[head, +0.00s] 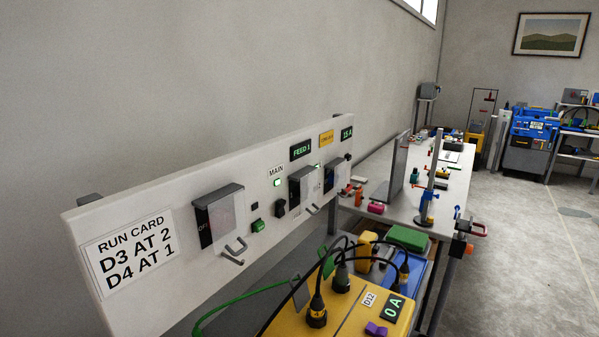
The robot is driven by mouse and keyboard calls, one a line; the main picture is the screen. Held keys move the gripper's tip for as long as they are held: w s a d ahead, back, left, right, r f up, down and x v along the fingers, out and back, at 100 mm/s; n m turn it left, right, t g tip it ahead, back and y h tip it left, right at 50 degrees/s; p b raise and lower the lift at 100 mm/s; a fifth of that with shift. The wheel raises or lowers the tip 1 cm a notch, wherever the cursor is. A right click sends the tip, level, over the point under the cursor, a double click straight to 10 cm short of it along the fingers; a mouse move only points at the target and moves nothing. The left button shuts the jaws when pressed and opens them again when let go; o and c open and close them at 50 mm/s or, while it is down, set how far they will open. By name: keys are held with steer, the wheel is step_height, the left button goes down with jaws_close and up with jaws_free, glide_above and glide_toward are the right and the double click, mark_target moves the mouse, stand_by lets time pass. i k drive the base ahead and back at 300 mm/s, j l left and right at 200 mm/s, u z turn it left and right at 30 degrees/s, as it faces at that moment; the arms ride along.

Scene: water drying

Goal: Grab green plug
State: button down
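A green cable (240,298) curves from the bottom edge up to the left side of a yellow box (345,312). A small green piece (327,266) shows among the black cables there, partly hidden; I cannot tell whether it is the plug on that cable. Another small green block (258,225) sits on the white wall panel (150,290), below the MAIN light. Dark plugs with black cables stand upright in the box top, one at the front (317,312) and one behind it (341,278). My gripper is not in view.
The panel carries covered switches (217,212), hooks (234,250) and a run card (128,252). The yellow box has a 0 A display (393,307) and a purple knob (377,328). A cluttered bench (400,212) stands behind. The floor (520,260) at right is open.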

mark_target(343, 265)
steer(key=u, duration=0.45)
steer(key=l+u, duration=0.35)
steer(key=i+l+u, duration=0.1)
steer(key=l+u, duration=0.65)
steer(key=l, duration=0.4)
steer(key=k+l+u, duration=0.15)
steer(key=l, duration=0.95)
steer(key=i+l, duration=0.15)
steer(key=l, duration=0.15)
